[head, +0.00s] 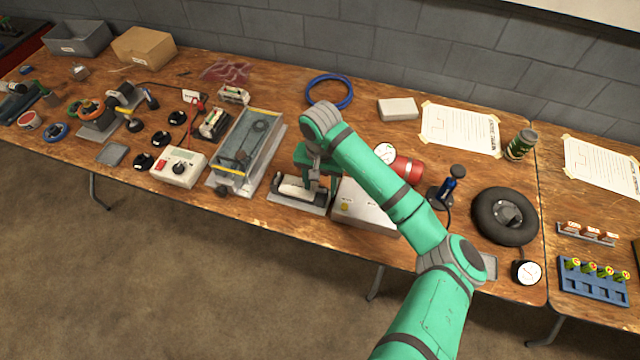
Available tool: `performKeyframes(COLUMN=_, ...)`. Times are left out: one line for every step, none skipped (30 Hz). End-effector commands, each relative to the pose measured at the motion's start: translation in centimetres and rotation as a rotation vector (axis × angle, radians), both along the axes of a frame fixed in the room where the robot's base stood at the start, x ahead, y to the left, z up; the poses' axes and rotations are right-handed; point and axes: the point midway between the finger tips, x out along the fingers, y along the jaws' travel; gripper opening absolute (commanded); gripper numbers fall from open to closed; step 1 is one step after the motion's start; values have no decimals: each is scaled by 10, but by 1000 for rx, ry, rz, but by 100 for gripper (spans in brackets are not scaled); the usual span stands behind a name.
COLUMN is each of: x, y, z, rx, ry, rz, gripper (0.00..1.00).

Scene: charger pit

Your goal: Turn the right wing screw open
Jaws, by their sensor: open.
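My gripper (312,182) points down over the middle of the table, by a small light-grey holder (288,205) with a dark and white part on it. It is open; its fingertips are small and partly hidden by my arm, and I cannot tell if they touch anything. A pale metal box (372,215) with a small yellow mark stands just right of it, partly behind my arm. I cannot make out the right wing screw; it is too small or hidden here.
A glass-topped case (248,142) stands left of my gripper. Further left are a white meter box (178,167) and several black knobs. A red cylinder (408,168), a blue pump (446,190) and a black tyre (504,216) stand to the right. A blue cable coil (330,92) lies behind.

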Motion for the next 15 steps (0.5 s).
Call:
performKeyframes(x=0, y=0, z=0, rx=0, ry=0, rz=0, gripper=50)
performKeyframes(x=0, y=0, z=0, rx=0, ry=0, rz=0, gripper=43)
performKeyframes(x=0, y=0, z=0, rx=0, ry=0, rz=0, gripper=33)
performKeyframes(x=0, y=0, z=0, rx=0, ry=0, rz=0, gripper=26)
performKeyframes(x=0, y=0, z=0, rx=0, ry=0, rz=0, gripper=19)
performKeyframes(x=0, y=0, z=0, rx=0, ry=0, rz=0, gripper=9)
performKeyframes(x=0, y=0, z=0, rx=0, ry=0, rz=0, gripper=9)
performKeyframes(x=0, y=0, z=0, rx=0, ry=0, rz=0, gripper=9)
performKeyframes(x=0, y=0, z=0, rx=0, ry=0, rz=0, gripper=9)
performKeyframes(x=0, y=0, z=0, rx=0, ry=0, rz=1, gripper=9)
performKeyframes(x=0, y=0, z=1, rx=0, ry=0, rz=2, gripper=9)
performKeyframes(x=0, y=0, z=1, rx=0, ry=0, rz=5, gripper=9)
performKeyframes(x=0, y=0, z=1, rx=0, ry=0, rz=8, gripper=9)
performKeyframes(x=0, y=0, z=1, rx=0, ry=0, rz=13, gripper=9)
performKeyframes(x=0, y=0, z=1, rx=0, ry=0, rz=21, gripper=9)
